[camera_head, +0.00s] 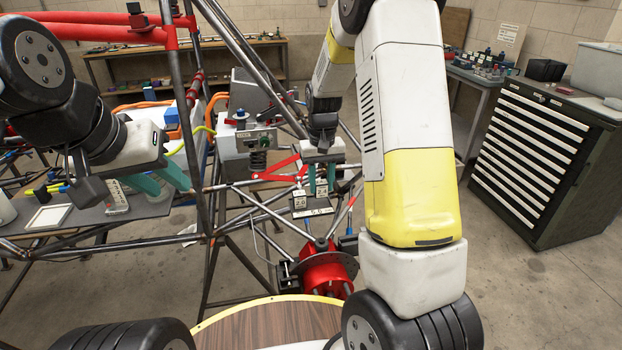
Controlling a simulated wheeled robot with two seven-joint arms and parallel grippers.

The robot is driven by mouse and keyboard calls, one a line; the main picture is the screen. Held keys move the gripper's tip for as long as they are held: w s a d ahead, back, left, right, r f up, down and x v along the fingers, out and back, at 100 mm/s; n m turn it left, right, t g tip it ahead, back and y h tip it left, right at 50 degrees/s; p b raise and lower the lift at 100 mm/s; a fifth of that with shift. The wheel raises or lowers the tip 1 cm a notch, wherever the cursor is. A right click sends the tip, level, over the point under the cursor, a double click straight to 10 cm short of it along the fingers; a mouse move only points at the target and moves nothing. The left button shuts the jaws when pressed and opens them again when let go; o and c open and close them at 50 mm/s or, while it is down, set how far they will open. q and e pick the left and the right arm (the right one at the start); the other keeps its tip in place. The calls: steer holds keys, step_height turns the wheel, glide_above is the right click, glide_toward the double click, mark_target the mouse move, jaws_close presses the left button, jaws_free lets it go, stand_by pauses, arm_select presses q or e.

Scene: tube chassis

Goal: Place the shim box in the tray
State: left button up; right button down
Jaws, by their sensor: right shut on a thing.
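My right gripper (321,183) reaches down in the middle of the view, its teal fingers shut on a small white shim box (321,188) with dark print. Another small white labelled box (299,201) stands just left of the fingers. A small dark-edged tray (318,212) with a pale label lies directly below. The fingers hide part of the held box, and I cannot tell whether it touches the tray. My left gripper (163,182) is open and empty at the left, its teal fingers apart above a grey bench surface.
Chassis tubes (208,130) and red suspension arms (275,172) surround the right gripper. A red hub (326,270) sits below it. A grey bench (85,215) with tools is at left. A drawer cabinet (540,150) stands at right beside open floor.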

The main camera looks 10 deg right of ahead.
steer(key=shift+f, duration=1.25)
steer(key=shift+f, duration=0.1)
steer(key=c, duration=1.3)
jaws_free()
steer(key=shift+o, duration=0.2)
